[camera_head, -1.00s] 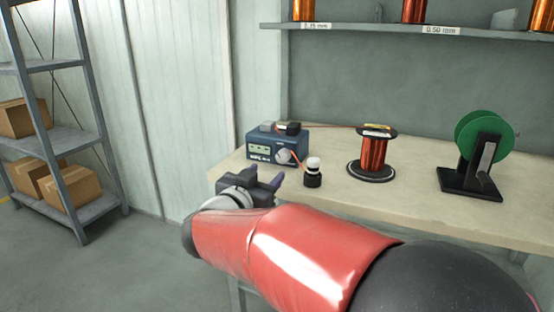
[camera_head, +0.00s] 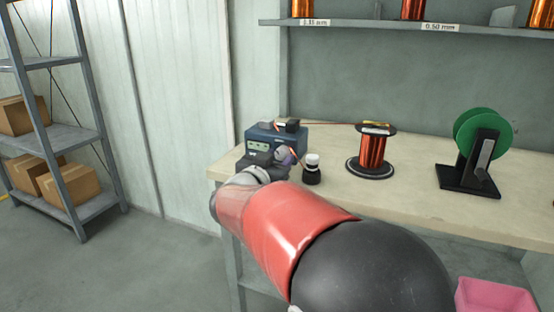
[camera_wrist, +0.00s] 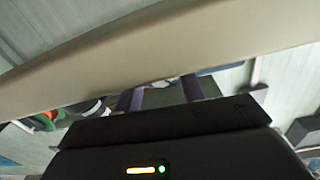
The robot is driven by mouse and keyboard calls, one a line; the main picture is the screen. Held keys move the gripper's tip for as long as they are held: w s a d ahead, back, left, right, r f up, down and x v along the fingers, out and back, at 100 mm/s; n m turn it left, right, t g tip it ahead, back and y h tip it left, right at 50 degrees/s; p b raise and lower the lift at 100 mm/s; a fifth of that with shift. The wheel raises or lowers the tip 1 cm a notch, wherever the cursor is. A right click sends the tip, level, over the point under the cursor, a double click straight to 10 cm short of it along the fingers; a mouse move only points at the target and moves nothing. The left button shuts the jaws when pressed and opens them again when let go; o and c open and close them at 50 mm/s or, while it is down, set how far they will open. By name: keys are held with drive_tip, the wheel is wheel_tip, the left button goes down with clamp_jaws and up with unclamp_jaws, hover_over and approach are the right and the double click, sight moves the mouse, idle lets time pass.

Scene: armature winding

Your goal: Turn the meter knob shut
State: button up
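The meter (camera_head: 290,135) is a dark blue box with a pale display, at the back left of the bench in the head view. My gripper (camera_head: 278,158) is right in front of it and covers its lower front. The meter's round grey knob is mostly hidden behind my gripper there, so its angle and any contact cannot be told. In the wrist view my gripper (camera_wrist: 162,92) shows two purple fingers standing apart. A small pale piece, perhaps the knob, shows between them, and a blue strip of the meter (camera_wrist: 226,68) shows beside the right finger.
On the bench (camera_head: 425,205), a small black jar with a white cap (camera_head: 312,170) stands just right of my gripper. Further right are a copper wire spool (camera_head: 371,152) and a green reel on a black stand (camera_head: 480,145). A beige band crosses the wrist view.

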drive_tip(key=c, duration=0.7)
drive_tip(key=shift+o, duration=0.2)
